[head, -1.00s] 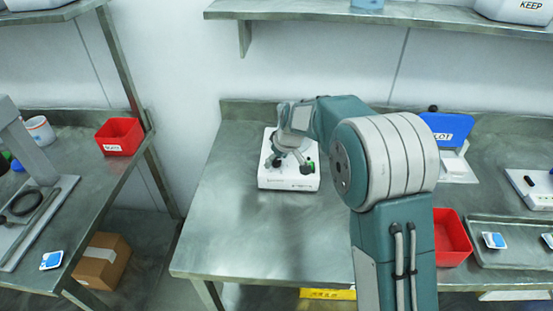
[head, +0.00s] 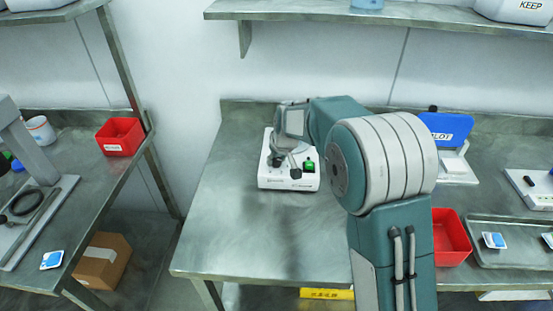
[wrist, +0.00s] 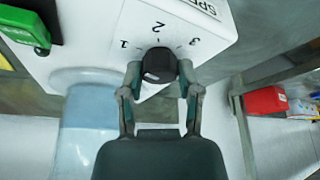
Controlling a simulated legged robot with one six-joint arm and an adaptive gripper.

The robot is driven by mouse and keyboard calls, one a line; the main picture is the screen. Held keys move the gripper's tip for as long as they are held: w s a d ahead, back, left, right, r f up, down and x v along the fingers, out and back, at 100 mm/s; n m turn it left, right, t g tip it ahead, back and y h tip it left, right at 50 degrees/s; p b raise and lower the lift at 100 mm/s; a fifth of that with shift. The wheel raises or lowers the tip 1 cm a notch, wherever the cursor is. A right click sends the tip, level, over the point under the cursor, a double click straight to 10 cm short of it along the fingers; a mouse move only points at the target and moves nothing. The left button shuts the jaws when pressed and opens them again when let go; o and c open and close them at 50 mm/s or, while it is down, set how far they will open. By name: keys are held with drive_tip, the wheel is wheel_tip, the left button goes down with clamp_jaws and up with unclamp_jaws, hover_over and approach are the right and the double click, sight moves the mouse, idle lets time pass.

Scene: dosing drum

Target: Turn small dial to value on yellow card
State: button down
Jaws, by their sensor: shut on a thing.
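The small dial (wrist: 158,64) is a dark round knob on the white box (head: 285,183), with the numbers 1, 2 and 3 printed around it in the wrist view. My gripper (wrist: 159,74) is shut on the dial, one finger on each side. In the head view my gripper (head: 285,160) is over the box and hides the dial. A pale mark shows on the knob's face, but I cannot tell which number it points to. No card with a readable value shows.
A green switch (head: 309,165) is on the same box, also in the wrist view (wrist: 22,27). A yellow item (head: 326,293) lies below the table's front edge, its text unreadable. A red bin (head: 451,238) and a blue-lidded scale (head: 447,130) stand right. The table's front left is clear.

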drive_tip(key=m+h, duration=0.1)
drive_tip(key=m, duration=0.3)
drive_tip(key=shift+a+f+h, duration=0.1)
drive_tip(key=shift+f+h, duration=0.05)
drive_tip(key=shift+h, duration=0.25)
drive_tip(key=shift+m+h, duration=0.8)
drive_tip(key=shift+m, duration=1.6)
drive_tip(key=shift+s, duration=0.1)
drive_tip(key=shift+c, duration=1.5)
unclamp_jaws()
drive_tip(key=shift+a, duration=0.1)
drive_tip(key=shift+r, duration=0.2)
drive_tip(key=v, duration=1.1)
drive_tip(key=shift+s+a+r, duration=0.15)
drive_tip(key=shift+s+a, duration=0.05)
drive_tip(key=shift+a, duration=0.05)
